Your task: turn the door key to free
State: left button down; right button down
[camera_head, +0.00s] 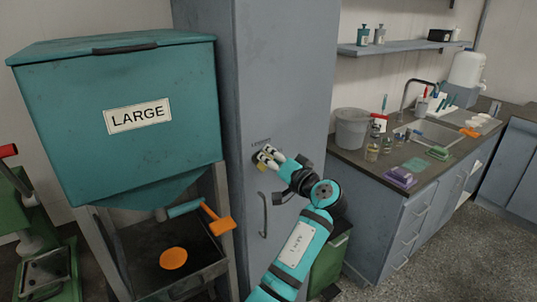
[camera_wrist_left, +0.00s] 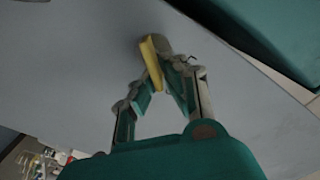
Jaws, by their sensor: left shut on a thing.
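The grey cabinet door (camera_head: 285,100) stands upright in the middle of the head view. The yellow key (camera_wrist_left: 151,62) sticks out of the door face in the left wrist view. In the head view a bit of yellow shows at the key (camera_head: 262,167), beside my fingertips. My left gripper (camera_head: 268,156) is at the lock, shut on the key, and its fingers (camera_wrist_left: 164,66) close around it in the wrist view. The fingers hide most of the lock, so I cannot tell the key's exact angle. My right gripper is not in view.
A vertical handle (camera_head: 263,214) is on the door below the lock. A large teal hopper (camera_head: 130,120) stands close on the left, with an orange lever (camera_head: 218,221) below it. A counter with a sink (camera_head: 432,133) is on the right. The floor (camera_head: 450,250) there is clear.

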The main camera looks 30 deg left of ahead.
pick_arm(q)
jog(key=m+p, duration=0.1)
jog(key=m, duration=0.1)
jog(key=m+p, duration=0.1)
jog(key=m, duration=0.2)
jog(key=f+m+p, duration=0.1)
jog(key=m+p, duration=0.1)
jog(key=m, duration=0.1)
jog(key=shift+w+d, duration=0.15)
jog(key=shift+w, duration=0.15)
jog(key=shift+f+m+p, duration=0.15)
jog(key=shift+m+p, duration=0.15)
jog(key=shift+m, duration=0.3)
jog(key=shift+f, duration=0.1)
jog(key=c, duration=1.5)
grip_release()
jog(key=shift+o, duration=0.2)
jog(key=v, duration=0.7)
jog(key=shift+d, duration=0.3)
